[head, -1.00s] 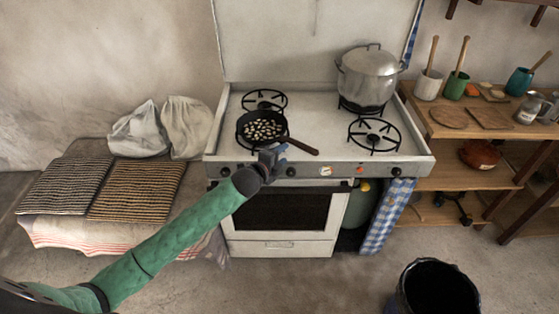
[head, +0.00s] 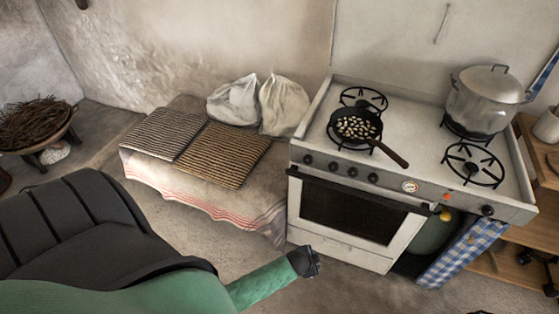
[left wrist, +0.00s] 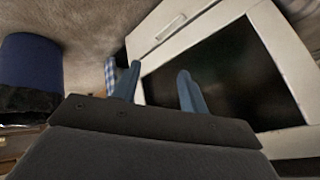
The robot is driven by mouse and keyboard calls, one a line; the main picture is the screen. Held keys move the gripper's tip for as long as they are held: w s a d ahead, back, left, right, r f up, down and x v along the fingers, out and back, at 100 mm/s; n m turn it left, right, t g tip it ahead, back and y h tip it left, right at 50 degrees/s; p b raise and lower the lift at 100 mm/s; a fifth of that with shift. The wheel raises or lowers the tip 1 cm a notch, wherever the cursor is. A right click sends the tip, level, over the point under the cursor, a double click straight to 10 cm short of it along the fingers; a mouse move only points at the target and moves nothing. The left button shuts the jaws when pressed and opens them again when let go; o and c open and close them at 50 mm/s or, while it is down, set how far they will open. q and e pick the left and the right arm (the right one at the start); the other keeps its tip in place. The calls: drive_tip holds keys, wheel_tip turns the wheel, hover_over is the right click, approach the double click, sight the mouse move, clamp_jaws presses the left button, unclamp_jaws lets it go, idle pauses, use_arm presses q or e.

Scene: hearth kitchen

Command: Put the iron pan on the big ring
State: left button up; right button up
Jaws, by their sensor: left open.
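The black iron pan (head: 356,126), with pale pieces in it, sits on the front left ring (head: 334,137) of the white stove. Its brown handle (head: 390,152) points to the front right, over the hob. The front right ring (head: 473,165) and back left ring (head: 364,98) are bare. My left gripper (head: 306,262) is low in front of the oven, well below and apart from the pan. In the left wrist view its two blue fingers (left wrist: 157,88) are apart with nothing between them. My right gripper is not in view.
A lidded metal pot (head: 484,98) covers the back right ring. The closed oven door (head: 353,213) also shows in the wrist view (left wrist: 230,75). A checked cloth (head: 456,252) hangs at the stove's right. A bench with mats (head: 215,155) stands left. Floor between is clear.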

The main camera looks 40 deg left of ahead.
use_arm(q)
drive_tip(key=s+d+f+n+g, duration=0.1)
drive_tip(key=s+f+n+g, duration=0.1)
drive_tip(key=s+f, duration=0.6)
drive_tip(key=s+d+f+n+g, duration=0.2)
drive_tip(key=s+f, duration=0.6)
drive_tip(key=s, duration=1)
drive_tip(key=shift+d+f+n+g, duration=0.25)
drive_tip(key=shift+n+g, duration=0.55)
drive_tip(key=shift+n, duration=0.4)
